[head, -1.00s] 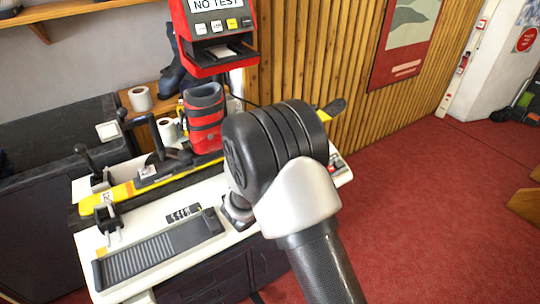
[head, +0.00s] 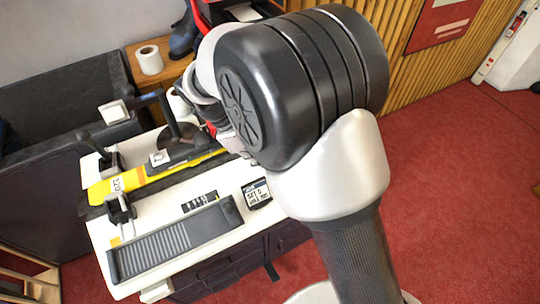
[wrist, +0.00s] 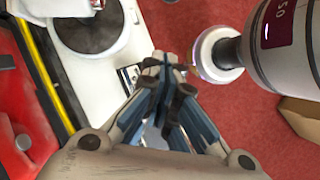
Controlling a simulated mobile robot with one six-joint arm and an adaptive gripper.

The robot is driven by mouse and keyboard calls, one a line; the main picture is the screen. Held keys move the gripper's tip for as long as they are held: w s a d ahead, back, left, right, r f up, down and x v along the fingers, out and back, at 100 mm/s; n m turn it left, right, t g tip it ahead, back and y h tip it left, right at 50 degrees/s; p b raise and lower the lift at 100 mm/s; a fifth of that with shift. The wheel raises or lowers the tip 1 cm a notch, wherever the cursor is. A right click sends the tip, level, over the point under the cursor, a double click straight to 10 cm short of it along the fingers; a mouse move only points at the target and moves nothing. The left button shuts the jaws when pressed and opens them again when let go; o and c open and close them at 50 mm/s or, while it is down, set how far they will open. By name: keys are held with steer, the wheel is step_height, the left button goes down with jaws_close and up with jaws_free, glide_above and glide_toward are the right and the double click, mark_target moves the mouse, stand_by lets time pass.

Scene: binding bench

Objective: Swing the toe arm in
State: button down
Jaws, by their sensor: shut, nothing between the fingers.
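I cannot tell for sure which part is the toe arm. In the head view, a black upright lever (head: 168,113) rises from a dark rounded base beside the yellow ski (head: 105,190) on the white bench. In the wrist view, a black disc on a round white base (wrist: 90,30) sits at the top left. My gripper (wrist: 165,62) is shut and empty in the wrist view, right of the bench edge in the picture. I see no contact. The red boot (wrist: 25,140) shows at the wrist view's lower left. My arm hides the gripper's fingertips in the head view.
Black clamps (head: 119,208) grip the ski's near end. A ribbed grey pad (head: 170,240) and a small display (head: 257,193) lie on the bench. A paper roll (head: 149,59) stands on the shelf behind. Red carpet (head: 455,200) is open on the right.

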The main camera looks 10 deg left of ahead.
steer(key=d+f+b, duration=0.3)
steer(key=d+f, duration=0.3)
steer(key=d, duration=0.1)
steer(key=shift+d, duration=0.15)
steer(key=shift+w+d+f, duration=0.1)
steer(key=d+n+t, duration=0.1)
steer(key=d+n, duration=0.1)
steer(key=d, duration=0.1)
steer(key=d+n+t+p, duration=0.1)
steer(key=d+n, duration=0.1)
steer(key=d, duration=0.1)
steer(key=shift+w+d+p, duration=0.1)
steer(key=shift+w+p, duration=0.05)
steer(key=shift+p, duration=0.15)
steer(key=shift+w+d+n, duration=0.1)
steer(key=shift+d+n, duration=0.15)
steer(key=shift+n, duration=0.15)
